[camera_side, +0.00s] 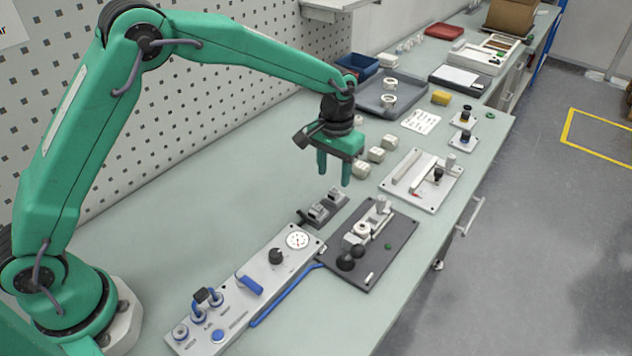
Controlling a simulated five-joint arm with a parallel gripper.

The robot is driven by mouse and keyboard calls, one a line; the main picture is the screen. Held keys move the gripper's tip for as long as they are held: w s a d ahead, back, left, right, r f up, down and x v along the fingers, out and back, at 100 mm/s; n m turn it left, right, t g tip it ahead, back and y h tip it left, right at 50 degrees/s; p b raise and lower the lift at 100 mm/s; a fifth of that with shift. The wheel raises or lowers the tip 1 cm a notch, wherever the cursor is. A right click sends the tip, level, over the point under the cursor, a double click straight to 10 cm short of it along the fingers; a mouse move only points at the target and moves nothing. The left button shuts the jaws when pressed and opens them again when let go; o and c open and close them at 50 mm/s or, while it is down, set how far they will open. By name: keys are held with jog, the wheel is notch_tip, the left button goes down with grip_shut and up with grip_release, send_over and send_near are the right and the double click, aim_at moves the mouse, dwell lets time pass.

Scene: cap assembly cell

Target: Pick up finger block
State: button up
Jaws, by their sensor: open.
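My gripper (334,176) is green, points down and is open, with nothing between its two fingers. Below it, two small grey stepped blocks, a nearer one (318,213) and a farther one (336,196), sit on a dark base on the bench. They look like finger blocks, but no label is readable. In the picture the fingertips are just above the farther grey block and appear apart from it. Several cream blocks (361,171) stand in a row to the right of my gripper; their markings are too small to read.
A dark fixture plate (400,248) and a light plate with a clamp (447,186) lie to the right. A control panel (266,277) with knobs and a blue cable is in front. A grey tray (372,101) with white rings is behind. The bench (235,190) is clear at left.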

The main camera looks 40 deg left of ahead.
aim_at(333, 191)
jog(key=shift+w+f, duration=0.1)
jog(key=shift+f, duration=2.55)
grip_shut()
jog(key=shift+r, duration=0.2)
jog(key=shift+r, duration=0.55)
jog(key=r, duration=0.3)
jog(key=shift+s+d+r, duration=0.1)
jog(key=shift+s+d, duration=0.15)
jog(key=shift+s, duration=0.05)
jog(key=s+d+r, duration=0.6)
jog(key=s+d, duration=0.1)
jog(key=s, duration=0.1)
jog(key=shift+d+r, duration=0.2)
